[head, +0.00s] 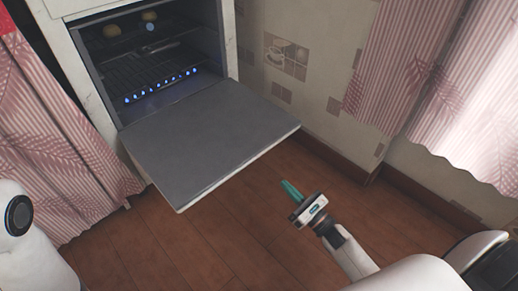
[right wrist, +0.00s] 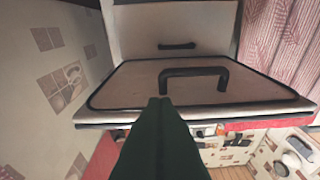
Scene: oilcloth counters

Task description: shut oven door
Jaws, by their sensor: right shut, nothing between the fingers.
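The oven (head: 230,38) stands at the top left of the head view with its door (head: 210,142) folded down, roughly level. The door's grey inner face is up. The right wrist view shows the door's pale outer face (right wrist: 135,85) with a black bar handle (right wrist: 195,74). My right gripper (head: 286,185) is shut and empty, with teal fingers, just off the door's front right corner in the head view. In the right wrist view its dark fingers (right wrist: 158,102) point toward the handle; whether they touch cannot be told. My left gripper is out of view.
Racks and a row of blue flames (head: 160,88) show inside the oven. A pink striped curtain (head: 70,150) hangs left of it, another (head: 410,70) at right. A papered wall (head: 285,95) runs right of the oven. The wooden floor (head: 190,235) before the door is clear.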

